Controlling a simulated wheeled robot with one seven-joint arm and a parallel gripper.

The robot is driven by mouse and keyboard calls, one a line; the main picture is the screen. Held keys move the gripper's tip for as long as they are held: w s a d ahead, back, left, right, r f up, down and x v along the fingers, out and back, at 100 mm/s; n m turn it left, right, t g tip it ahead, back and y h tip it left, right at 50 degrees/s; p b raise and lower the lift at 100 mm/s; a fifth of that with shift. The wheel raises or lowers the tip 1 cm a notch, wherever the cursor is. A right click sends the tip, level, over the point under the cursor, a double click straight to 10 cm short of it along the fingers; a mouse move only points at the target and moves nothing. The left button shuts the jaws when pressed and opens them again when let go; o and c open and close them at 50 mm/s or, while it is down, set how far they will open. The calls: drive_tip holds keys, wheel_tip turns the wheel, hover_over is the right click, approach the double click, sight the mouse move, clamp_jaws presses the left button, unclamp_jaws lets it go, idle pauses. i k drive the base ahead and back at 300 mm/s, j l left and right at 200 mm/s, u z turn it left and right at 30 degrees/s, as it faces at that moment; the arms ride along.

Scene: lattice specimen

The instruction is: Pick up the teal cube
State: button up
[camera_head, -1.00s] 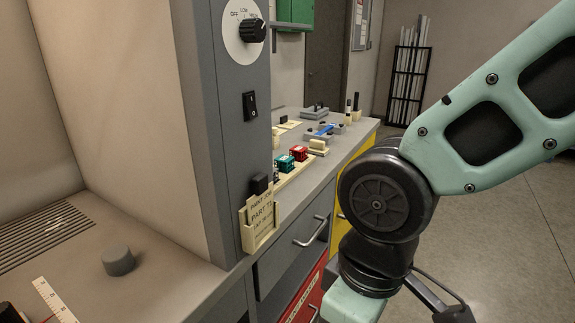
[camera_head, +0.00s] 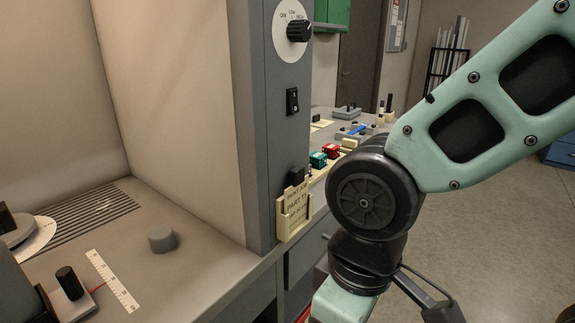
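The teal cube (camera_head: 317,160) sits on the counter beyond the grey cabinet post, beside a red cube (camera_head: 332,151). It looks like an open-framed lattice block and is small in the view. Both rest on or by a cream strip or tray along the counter; its exact shape is hard to make out. My arm's large joint stands to the right of the cubes in the picture.
The grey post (camera_head: 258,130) with a dial (camera_head: 293,28) and a switch (camera_head: 292,101) stands left of the cubes. A cream card holder (camera_head: 295,212) hangs on its corner. A grey knob (camera_head: 162,238) and a white scale (camera_head: 112,280) lie on the left worktop. Open floor (camera_head: 500,240) is at right.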

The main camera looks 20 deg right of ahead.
sight(319, 164)
drive_tip(key=i+l+u, duration=0.15)
drive_tip(key=u, duration=0.3)
drive_tip(key=i+l+u, duration=0.1)
drive_tip(key=l+u, duration=0.3)
